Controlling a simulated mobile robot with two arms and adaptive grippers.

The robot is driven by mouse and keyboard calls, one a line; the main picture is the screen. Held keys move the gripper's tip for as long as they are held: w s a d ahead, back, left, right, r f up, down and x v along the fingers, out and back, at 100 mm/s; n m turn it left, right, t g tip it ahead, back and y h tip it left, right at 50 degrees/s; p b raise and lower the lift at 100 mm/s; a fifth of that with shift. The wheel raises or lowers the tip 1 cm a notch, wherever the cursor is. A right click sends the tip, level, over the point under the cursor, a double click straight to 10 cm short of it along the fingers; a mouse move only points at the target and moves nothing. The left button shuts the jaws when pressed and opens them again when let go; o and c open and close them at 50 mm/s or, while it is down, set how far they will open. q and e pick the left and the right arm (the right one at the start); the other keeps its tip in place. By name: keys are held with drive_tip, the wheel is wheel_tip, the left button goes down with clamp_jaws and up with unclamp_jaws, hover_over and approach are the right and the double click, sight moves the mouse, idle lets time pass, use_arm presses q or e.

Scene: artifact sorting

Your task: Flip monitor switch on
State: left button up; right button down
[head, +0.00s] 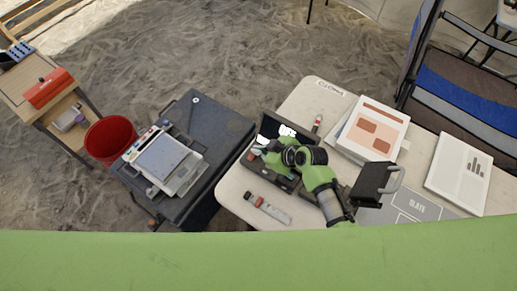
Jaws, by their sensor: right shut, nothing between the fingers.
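A small dark open case (264,178) sits on the left part of the cream table, with a black and white screen (269,129) at its back; it looks like the monitor. A small red part shows at its left side. My right gripper (259,150) is over the case, in front of the screen, its fingers shut and empty. My green and black wrist covers much of the case's right side. The switch is too small or hidden to make out, and I cannot tell whether the fingers touch it. My left gripper is not in view.
The cream table (233,196) also holds a red-and-grey tube (267,208), a small red-capped bottle (317,123), printed boards (372,131) and a black box with a handle (374,184). Left are a dark crate with a scale-like device (165,163), a red bucket (110,139) and a wooden table.

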drive_tip(key=shift+f, duration=0.15)
drive_tip(key=shift+w+f+g+b, duration=0.2)
drive_tip(key=shift+f+g+b, duration=0.25)
drive_tip(key=shift+b, duration=0.1)
drive_tip(key=shift+s, duration=0.1)
drive_tip(key=shift+s+a+r+p, duration=0.4)
drive_tip(key=shift+s+p, duration=0.2)
drive_tip(key=shift+p, duration=0.15)
